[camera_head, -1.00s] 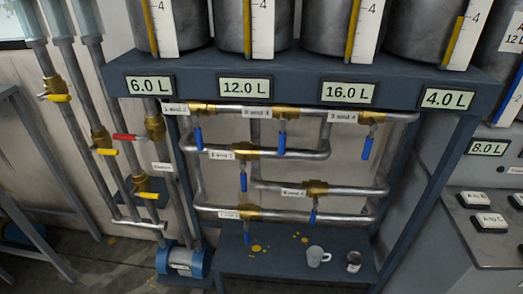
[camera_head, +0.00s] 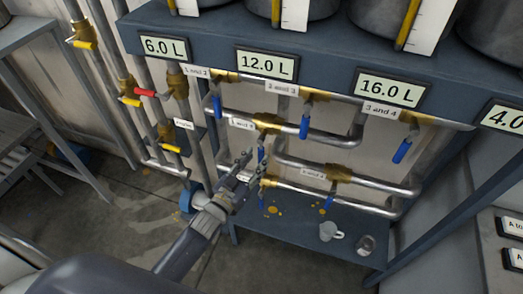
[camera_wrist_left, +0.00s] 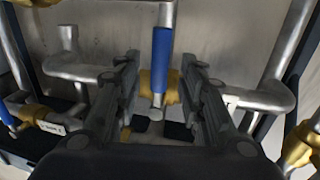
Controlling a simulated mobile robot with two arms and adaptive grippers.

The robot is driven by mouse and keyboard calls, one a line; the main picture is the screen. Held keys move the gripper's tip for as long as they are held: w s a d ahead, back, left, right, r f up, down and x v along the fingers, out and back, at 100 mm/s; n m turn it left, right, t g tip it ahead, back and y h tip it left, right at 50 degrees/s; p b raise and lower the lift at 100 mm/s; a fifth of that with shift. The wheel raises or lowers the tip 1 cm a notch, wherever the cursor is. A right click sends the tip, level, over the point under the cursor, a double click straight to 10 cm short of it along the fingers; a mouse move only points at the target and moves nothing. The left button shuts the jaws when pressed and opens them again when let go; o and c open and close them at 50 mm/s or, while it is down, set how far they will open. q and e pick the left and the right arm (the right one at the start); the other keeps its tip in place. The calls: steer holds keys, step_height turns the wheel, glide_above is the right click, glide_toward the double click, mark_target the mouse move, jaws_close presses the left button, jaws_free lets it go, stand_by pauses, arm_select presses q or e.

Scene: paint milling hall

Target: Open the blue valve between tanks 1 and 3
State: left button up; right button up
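The valve labelled 1 and 3 has a brass body (camera_head: 267,122) on the second pipe, and its blue handle (camera_head: 261,153) hangs down, across the pipe. My left gripper (camera_head: 250,162) is at this handle, its fingers open and pointing at the pipes. In the left wrist view a blue handle (camera_wrist_left: 162,55) stands between the two spread fingers (camera_wrist_left: 160,88), with a gap on each side. I see no contact. The fingers partly cover the lower valve (camera_head: 267,182). My right gripper is out of view.
Other blue-handled valves sit close by: 1 and 2 (camera_head: 217,106), 2 and 3 (camera_head: 305,127) and 3 and 4 (camera_head: 402,151). A white mug (camera_head: 329,231) and a small metal cup (camera_head: 366,245) stand on the lower shelf (camera_head: 300,248). Red and yellow handles are at left.

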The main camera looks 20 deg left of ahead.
mark_target(259, 156)
arm_select(q)
steer(key=x, duration=0.2)
steer(key=shift+w+d, duration=0.15)
steer(key=shift+w, duration=0.15)
steer(key=shift+w+d, duration=0.1)
steer(key=shift+w, duration=0.45)
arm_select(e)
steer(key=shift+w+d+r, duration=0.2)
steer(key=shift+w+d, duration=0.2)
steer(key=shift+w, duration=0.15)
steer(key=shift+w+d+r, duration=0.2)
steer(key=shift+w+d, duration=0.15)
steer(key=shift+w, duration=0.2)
arm_select(q)
jaws_close()
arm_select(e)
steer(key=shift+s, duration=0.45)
